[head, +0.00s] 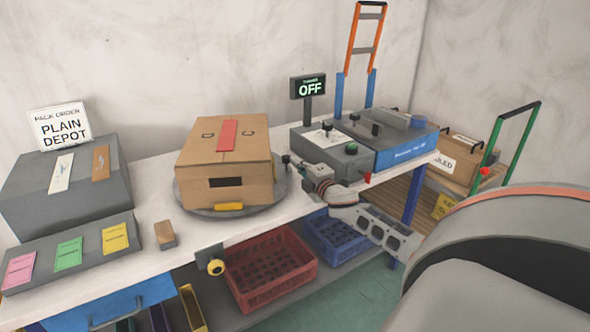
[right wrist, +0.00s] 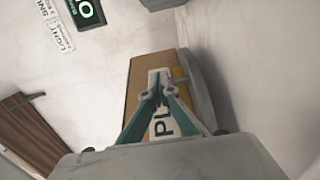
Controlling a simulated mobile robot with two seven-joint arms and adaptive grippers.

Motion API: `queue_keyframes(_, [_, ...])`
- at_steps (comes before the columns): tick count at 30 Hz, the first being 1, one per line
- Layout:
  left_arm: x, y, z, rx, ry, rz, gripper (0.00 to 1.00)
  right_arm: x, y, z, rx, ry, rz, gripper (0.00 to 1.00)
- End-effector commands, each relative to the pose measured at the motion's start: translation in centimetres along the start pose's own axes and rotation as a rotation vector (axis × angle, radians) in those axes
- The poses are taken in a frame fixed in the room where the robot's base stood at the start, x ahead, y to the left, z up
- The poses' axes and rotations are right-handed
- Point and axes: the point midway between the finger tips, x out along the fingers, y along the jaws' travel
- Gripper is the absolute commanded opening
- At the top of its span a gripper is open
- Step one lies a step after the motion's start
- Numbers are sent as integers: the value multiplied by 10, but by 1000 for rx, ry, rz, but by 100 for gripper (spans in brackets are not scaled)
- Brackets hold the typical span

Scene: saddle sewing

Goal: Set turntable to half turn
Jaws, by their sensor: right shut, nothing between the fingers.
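The turntable (head: 285,188) is a round grey disc on the white bench, with a yellow tab (head: 229,207) at its front rim. A closed cardboard box (head: 197,145) with a red strip on top stands upright on it. My right gripper (head: 288,159) is at the right side of the box, close to the turntable's right edge; I cannot tell whether it touches. In the right wrist view its fingers (right wrist: 158,75) are together and empty, in front of the box (right wrist: 137,80), whose white label reads "PL". My left gripper is not in view.
A grey machine (head: 350,150) and an OFF display (head: 309,88) stand to the right. A wooden block (head: 165,235) and a sloped card holder (head: 70,255) are on the left. Red (head: 265,280) and blue (head: 340,232) crates sit below the bench.

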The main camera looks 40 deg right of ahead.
Motion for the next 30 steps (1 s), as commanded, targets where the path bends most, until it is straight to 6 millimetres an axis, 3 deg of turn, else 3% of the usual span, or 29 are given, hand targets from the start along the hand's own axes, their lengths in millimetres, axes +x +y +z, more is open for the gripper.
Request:
queue_keyframes(12, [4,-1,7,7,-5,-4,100,29,0,15,-1,-1,0,0])
queue_keyframes(30, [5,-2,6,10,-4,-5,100,37,0,17,0,1,0,0])
